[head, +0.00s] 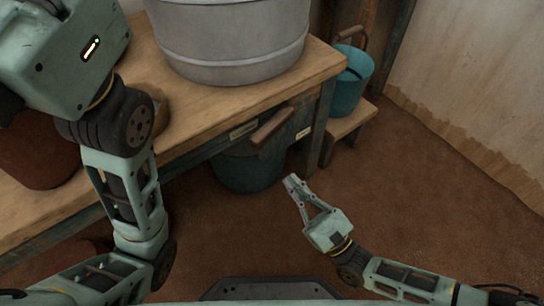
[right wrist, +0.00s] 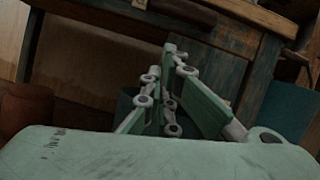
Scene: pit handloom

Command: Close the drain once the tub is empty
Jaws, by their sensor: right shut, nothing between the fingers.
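The grey metal tub (head: 232,45) stands on the wooden table; its inside is out of view, so I cannot see whether it holds water. A brown bar-shaped handle (head: 272,128) shows at the table's front rail, above a dark teal bucket (head: 245,172) on the floor. The handle also shows at the top of the right wrist view (right wrist: 182,12). I cannot make out the drain itself. My right gripper (head: 291,181) is shut and empty, in front of the table and right of the lower bucket, apart from the handle. My left arm rises at the left; its gripper is outside the picture.
The table (head: 205,105) has pale labels on its rail. A second teal bucket (head: 352,72) stands on a low wooden stool (head: 352,118) at the right. A reddish-brown pot (head: 35,155) is partly behind my left arm. The brown floor at right is clear up to the wall.

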